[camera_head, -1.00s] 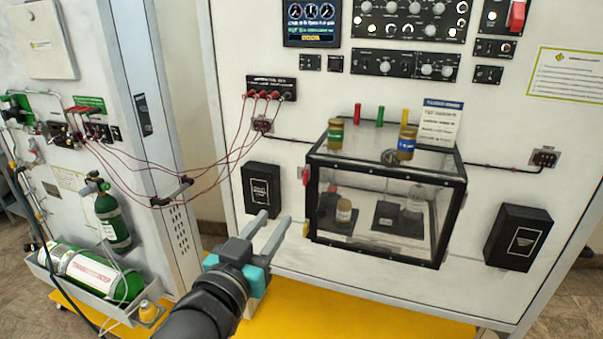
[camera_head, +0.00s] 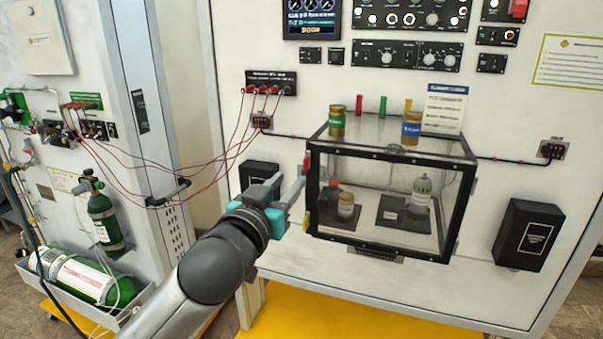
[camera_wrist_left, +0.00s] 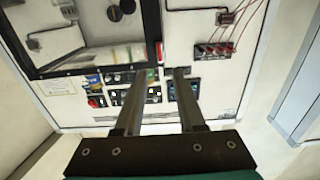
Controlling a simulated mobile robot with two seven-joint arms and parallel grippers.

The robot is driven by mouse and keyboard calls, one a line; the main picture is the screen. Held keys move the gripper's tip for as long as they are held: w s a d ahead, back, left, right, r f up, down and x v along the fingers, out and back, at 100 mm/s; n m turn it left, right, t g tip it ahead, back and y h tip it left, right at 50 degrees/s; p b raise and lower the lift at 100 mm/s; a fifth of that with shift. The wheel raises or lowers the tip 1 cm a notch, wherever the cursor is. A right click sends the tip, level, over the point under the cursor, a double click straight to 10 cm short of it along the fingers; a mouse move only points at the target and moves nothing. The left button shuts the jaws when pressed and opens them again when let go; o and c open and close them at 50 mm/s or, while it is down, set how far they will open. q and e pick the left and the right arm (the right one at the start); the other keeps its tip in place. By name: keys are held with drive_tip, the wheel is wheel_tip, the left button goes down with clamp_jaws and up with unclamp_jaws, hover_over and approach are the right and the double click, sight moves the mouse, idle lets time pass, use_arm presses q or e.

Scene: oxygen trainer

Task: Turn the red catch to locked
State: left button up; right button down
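The red catch (camera_head: 307,163) is a small red piece on the left edge of the clear, black-framed box, near its upper corner. It also shows as a red piece on the frame's edge in the left wrist view (camera_wrist_left: 159,52). My left gripper (camera_head: 294,185) is beside the box's left side, just below and left of the catch in the head view. In the left wrist view its two fingers (camera_wrist_left: 160,72) are apart with nothing between them, and the catch is beyond their tips. I cannot tell whether they touch anything. My right gripper is not in view.
The clear box (camera_head: 380,252) holds jars, and two jars stand on its lid. A yellow piece (camera_head: 306,222) sits lower on the same edge. Thin red cables (camera_head: 235,150) hang to the left. A black box (camera_head: 258,172) is on the panel behind my gripper.

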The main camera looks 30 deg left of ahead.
sight(304, 163)
use_arm(q)
drive_tip(key=w, duration=0.5)
drive_tip(key=w+a, duration=0.1)
drive_tip(key=w, duration=0.2)
drive_tip(key=shift+p, duration=0.4)
clamp_jaws()
